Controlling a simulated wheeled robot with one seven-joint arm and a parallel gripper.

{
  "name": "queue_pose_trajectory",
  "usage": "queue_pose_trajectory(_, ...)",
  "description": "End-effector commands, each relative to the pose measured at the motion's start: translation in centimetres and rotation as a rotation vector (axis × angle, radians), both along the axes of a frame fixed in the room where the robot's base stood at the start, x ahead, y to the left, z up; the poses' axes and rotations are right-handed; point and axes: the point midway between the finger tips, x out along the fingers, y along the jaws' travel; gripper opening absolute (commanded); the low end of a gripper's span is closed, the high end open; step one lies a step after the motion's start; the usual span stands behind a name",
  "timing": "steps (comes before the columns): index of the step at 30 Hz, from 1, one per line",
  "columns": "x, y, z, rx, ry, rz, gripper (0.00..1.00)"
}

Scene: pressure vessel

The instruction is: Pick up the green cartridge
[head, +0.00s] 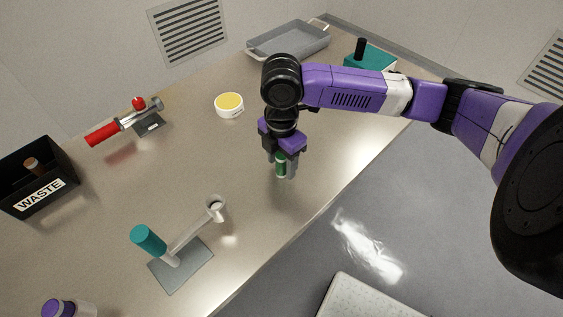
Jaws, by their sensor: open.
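The green cartridge (281,167) is a small upright cylinder with a pale lower band, near the middle of the table. My gripper (284,167) points down over it, with its grey fingers around the cartridge's sides. The jaws are open. The fingers and the purple gripper body hide part of the cartridge, and I cannot tell whether either finger touches it. I also cannot tell from this view whether its base rests on the table.
Left of my gripper stand a white round tub with yellow top (229,104) and a red-handled clamp device (125,121). A teal-handled fixture (180,266) is front left, a black WASTE bin (40,181) far left. A grey tray (288,41) and teal box (370,57) are behind.

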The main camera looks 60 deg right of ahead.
Motion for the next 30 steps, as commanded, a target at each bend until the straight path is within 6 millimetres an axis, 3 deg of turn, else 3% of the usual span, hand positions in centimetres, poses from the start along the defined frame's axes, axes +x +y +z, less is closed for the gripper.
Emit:
queue_pose_trajectory(4, 0.0, 0.0, 0.0, 0.0, -0.001, 0.0, 0.52)
queue_pose_trajectory(5, 0.0, 0.0, 0.0, 0.0, -0.001, 0.0, 0.48)
queue_pose_trajectory(12, 0.0, 0.0, 0.0, 0.0, -0.001, 0.0, 0.01)
queue_pose_trajectory(23, 0.0, 0.0, 0.2, 0.0, -0.001, 0.0, 0.0)
queue_pose_trajectory(30, 0.1, 0.0, 2.1, -0.002, -0.003, 0.002, 0.0)
